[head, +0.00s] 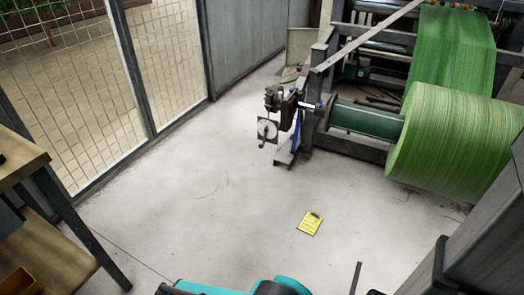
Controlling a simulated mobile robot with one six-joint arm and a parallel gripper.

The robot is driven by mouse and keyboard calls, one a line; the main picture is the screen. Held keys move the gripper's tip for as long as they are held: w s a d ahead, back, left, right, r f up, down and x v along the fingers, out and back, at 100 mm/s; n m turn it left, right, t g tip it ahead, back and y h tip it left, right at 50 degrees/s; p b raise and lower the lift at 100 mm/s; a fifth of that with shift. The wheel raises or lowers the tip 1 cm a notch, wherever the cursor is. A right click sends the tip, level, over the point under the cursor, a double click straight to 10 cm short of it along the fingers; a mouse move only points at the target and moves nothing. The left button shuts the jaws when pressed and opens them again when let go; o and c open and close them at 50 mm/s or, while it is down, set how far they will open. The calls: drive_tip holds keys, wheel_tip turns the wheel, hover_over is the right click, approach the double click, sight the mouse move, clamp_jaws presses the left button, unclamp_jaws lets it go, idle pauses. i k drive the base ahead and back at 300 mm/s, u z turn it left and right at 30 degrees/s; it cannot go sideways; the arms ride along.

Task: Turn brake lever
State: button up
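A small brake unit (283,103) with dark metal parts is mounted at the left end of the roll stand. A pale round dial or plate (267,130) faces me there, with a short dark lever-like piece (262,143) hanging at its lower edge. It is too small to tell exactly which part is the brake lever or how it is turned. My gripper does not show. Only a teal and black part of my own body shows at the bottom edge, well apart from the brake unit.
A large green roll (455,140) sits on the stand at right. A yellow sheet (310,223) lies on the floor. A mesh fence (75,85) and a wooden bench (45,245) stand at left. A grey post (480,240) stands at lower right.

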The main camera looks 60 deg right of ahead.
sight(260, 146)
drive_tip(key=i, duration=0.9)
drive_tip(key=u, duration=0.05)
